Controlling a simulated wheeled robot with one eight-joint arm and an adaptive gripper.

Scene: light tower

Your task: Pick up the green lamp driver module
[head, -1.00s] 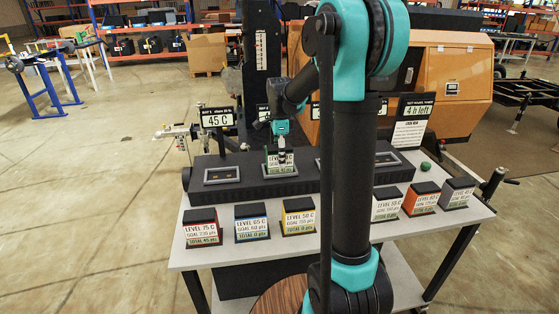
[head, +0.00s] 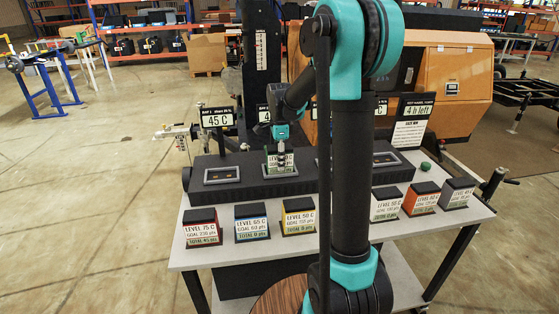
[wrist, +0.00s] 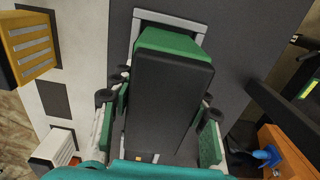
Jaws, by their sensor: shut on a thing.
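The green lamp driver module (head: 271,162) has a black top and a white label. It sits in a bay of the long black housing (head: 246,189) on the bench. In the wrist view the module (wrist: 170,42) lies between my fingers, with a grey bay frame (wrist: 205,25) close around its far end. My gripper (head: 281,158) is at the module from above. In the wrist view my gripper (wrist: 158,108) has a finger on each side and is shut on the module. The module's lower part is hidden, so I cannot tell whether it is lifted at all.
Red (head: 202,227), blue (head: 251,222) and yellow (head: 298,216) modules stand along the bench front left. White (head: 385,203), orange (head: 420,198) and grey (head: 456,193) ones stand right. An empty-looking bay (head: 222,176) lies left of the green module. Signs stand behind the housing.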

